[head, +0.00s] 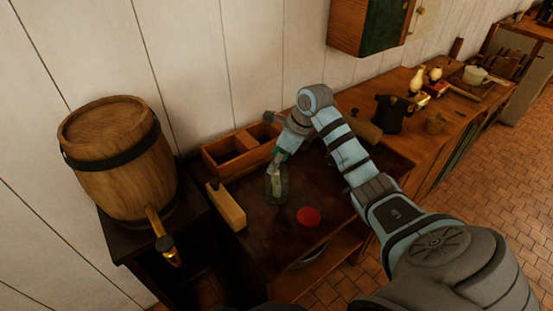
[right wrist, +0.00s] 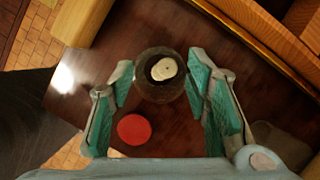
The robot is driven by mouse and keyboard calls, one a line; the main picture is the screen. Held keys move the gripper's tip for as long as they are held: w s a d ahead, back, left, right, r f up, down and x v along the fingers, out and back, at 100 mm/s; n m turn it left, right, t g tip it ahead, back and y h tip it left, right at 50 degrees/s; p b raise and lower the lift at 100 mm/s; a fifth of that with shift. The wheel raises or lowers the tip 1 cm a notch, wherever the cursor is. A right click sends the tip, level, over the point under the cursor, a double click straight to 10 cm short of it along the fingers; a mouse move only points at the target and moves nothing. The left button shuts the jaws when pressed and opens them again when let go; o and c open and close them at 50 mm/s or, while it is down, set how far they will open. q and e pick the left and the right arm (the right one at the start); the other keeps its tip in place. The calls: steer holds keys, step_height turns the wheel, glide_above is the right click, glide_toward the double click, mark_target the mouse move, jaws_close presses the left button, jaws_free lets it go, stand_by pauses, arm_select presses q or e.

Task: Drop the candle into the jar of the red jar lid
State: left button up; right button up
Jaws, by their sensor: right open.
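A clear glass jar (head: 270,194) stands on the dark table top, below my right gripper (head: 279,160). The pale candle (head: 277,182) appears upright inside it. In the right wrist view the candle's round top (right wrist: 164,69) shows within the jar's dark round mouth (right wrist: 142,85). My right gripper (right wrist: 159,78) is open, its green-padded fingers apart on either side of the jar's mouth, and nothing is gripped. The red jar lid (head: 308,216) lies flat on the table in front of the jar, to its right; it also shows in the right wrist view (right wrist: 134,129). My left gripper is out of view.
A pale wooden block (head: 227,207) lies left of the jar. An open compartmented wooden box (head: 232,157) stands behind. A barrel with a tap (head: 115,165) stands at the left. A dark pot (head: 389,113) is on the counter at right. The table around the lid is clear.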

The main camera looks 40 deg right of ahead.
steer(key=v, duration=1.2)
steer(key=shift+w, duration=0.1)
